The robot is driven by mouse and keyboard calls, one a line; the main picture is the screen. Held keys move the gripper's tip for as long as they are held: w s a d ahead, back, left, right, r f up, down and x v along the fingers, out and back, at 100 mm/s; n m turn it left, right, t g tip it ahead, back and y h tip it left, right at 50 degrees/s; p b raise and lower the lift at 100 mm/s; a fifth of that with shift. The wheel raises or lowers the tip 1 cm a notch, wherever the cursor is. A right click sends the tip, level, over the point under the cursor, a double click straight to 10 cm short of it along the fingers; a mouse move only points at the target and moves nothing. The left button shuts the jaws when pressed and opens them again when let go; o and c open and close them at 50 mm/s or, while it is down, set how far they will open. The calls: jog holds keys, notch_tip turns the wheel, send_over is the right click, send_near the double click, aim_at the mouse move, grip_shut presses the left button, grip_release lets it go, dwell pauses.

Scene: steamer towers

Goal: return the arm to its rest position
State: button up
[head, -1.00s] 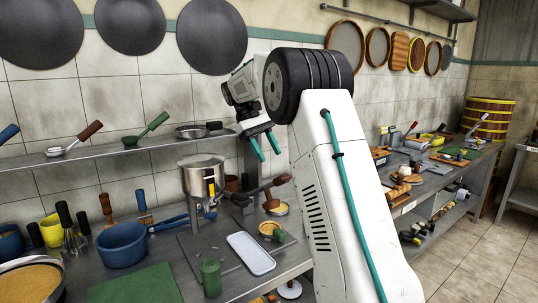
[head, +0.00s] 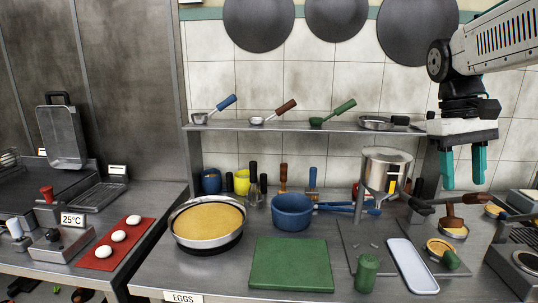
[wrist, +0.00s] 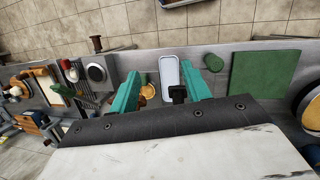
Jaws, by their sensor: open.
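My gripper (head: 463,168) hangs at the right of the head view, its two teal fingers pointing down, apart and empty. It is above the right part of the counter, clear of everything below. In the wrist view, my gripper (wrist: 158,92) shows its open fingers, with a pale blue tray (wrist: 170,78) on the counter far below between them. The same tray lies on the counter in the head view (head: 412,266).
A steel pot (head: 386,170) stands left of my gripper, near a wall shelf (head: 300,127). A green board (head: 291,264), a blue pot (head: 293,212) and a pan of yellow food (head: 208,224) stand on the counter. A red mat (head: 118,243) holds three white eggs.

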jog(key=s+a+f+t, duration=0.1)
jog(key=s+a+f, duration=0.2)
jog(key=s, duration=0.3)
jog(key=s+a+f+t+y, duration=0.1)
jog(key=s+a+f, duration=0.2)
jog(key=s, duration=0.3)
jog(key=s+a+f+t, duration=0.2)
jog(key=s+a+f, duration=0.1)
jog(key=s+f, duration=0.2)
jog(key=shift+s+a+y, duration=0.3)
jog(key=shift+s+a, duration=0.05)
jog(key=shift+s, duration=0.7)
jog(key=shift+f, duration=0.1)
dwell(0.9)
